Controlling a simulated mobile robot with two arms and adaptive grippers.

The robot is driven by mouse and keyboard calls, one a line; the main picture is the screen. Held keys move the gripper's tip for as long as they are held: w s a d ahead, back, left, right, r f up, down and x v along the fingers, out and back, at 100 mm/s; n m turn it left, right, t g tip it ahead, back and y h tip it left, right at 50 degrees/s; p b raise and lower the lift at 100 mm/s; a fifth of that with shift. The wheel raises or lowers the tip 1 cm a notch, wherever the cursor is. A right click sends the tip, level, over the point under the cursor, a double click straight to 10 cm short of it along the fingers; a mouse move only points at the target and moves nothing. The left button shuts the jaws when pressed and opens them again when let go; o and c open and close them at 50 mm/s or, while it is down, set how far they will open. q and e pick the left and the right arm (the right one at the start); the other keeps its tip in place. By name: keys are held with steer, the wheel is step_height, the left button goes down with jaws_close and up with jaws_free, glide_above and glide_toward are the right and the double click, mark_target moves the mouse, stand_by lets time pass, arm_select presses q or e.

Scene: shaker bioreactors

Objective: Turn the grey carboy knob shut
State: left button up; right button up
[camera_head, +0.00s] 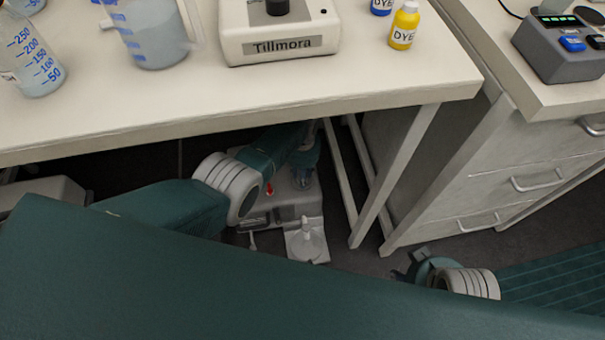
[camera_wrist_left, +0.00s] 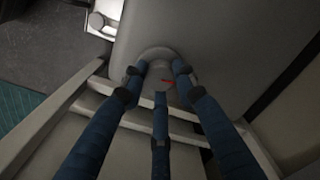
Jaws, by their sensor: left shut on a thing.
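In the left wrist view, the fingers of my left gripper (camera_wrist_left: 158,82) close around a round grey knob (camera_wrist_left: 157,54) on a smooth light grey body (camera_wrist_left: 220,40). In the head view my left arm reaches under the bench to a light grey unit (camera_head: 309,204) on the floor. The left gripper (camera_head: 303,180) shows only in part there, and the knob cannot be made out. My right gripper (camera_head: 408,272) is low at the right, partly hidden, its fingers unclear.
The bench (camera_head: 230,103) overhangs my left arm, with its legs close on the right. A pale plate with a small upright fitting (camera_head: 306,246) is in front of the unit. Drawers (camera_head: 510,185) stand right. Beakers, the Tillmora device (camera_head: 281,45) and dye bottles stand on the bench.

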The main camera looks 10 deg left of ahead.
arm_select(q)
steer(key=shift+m, duration=0.7)
arm_select(e)
steer(key=shift+f, duration=0.4)
arm_select(q)
steer(key=o, duration=1.1)
steer(key=shift+o, duration=0.2)
arm_select(e)
steer(key=shift+r, duration=0.2)
steer(key=shift+w+a, duration=0.1)
steer(key=shift+w, duration=0.05)
arm_select(q)
steer(key=shift+w+r, duration=0.1)
steer(key=shift+r, duration=0.5)
step_height(320, 180, up, 11)
steer(key=shift+f, duration=0.15)
